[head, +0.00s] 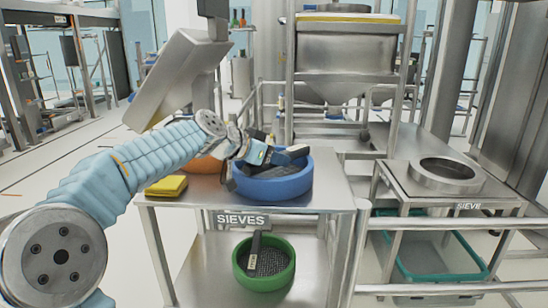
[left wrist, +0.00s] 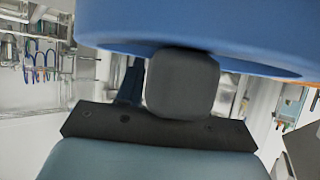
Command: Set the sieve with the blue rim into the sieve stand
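The blue-rimmed sieve (head: 285,189) is at the right part of the steel table marked SIEVES, with dark mesh inside. My left gripper (head: 262,160) is at its left rear side, with dark parts over the sieve and beside its rim. In the left wrist view the blue rim (left wrist: 200,25) spans the top, and a grey finger pad (left wrist: 182,85) overlaps its lower edge. The other finger is not clear, so the grip is uncertain. The sieve stand (head: 418,190), marked SIEVE, has an empty metal ring (head: 447,180) on top, to the right. My right gripper is not in view.
An orange-rimmed sieve (head: 203,166) is partly hidden behind my left arm. A yellow pad (head: 166,186) lies at the table's left. A green sieve (head: 264,280) sits on the lower shelf. Steel rails (head: 455,222) cross before the stand; a teal-rimmed tub (head: 425,276) stands below it.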

